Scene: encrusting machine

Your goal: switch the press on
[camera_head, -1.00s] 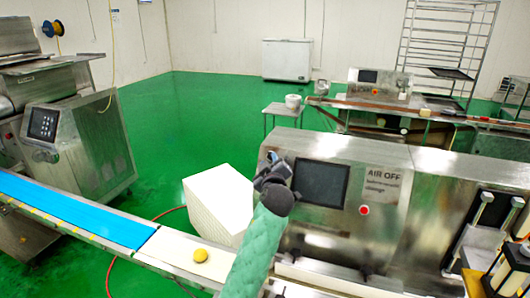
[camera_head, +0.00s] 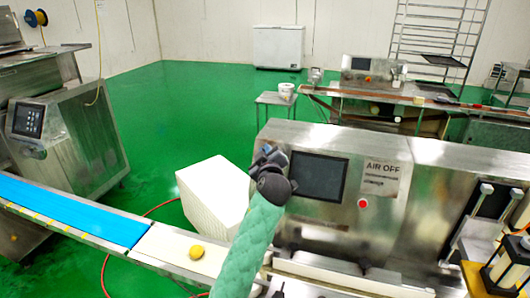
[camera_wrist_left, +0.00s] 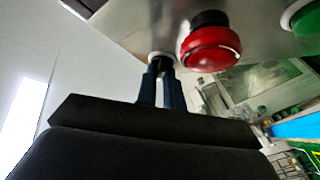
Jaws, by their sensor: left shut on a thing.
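The press (camera_head: 390,226) is a steel machine with a dark screen (camera_head: 318,177), a red button (camera_head: 363,203) and an "AIR OFF" label on its front. My left gripper (camera_head: 264,158) is at the upper left end of the press. In the left wrist view its two dark fingers (camera_wrist_left: 161,80) are shut on a small knob (camera_wrist_left: 160,57) on a steel panel. The knob is mostly hidden between the fingertips. A large red button (camera_wrist_left: 210,48) sits just right of it, and part of a green button (camera_wrist_left: 303,18) shows farther right. My right gripper is not in view.
Another steel machine (camera_head: 75,135) is at left. Green floor (camera_head: 190,110) is open behind.

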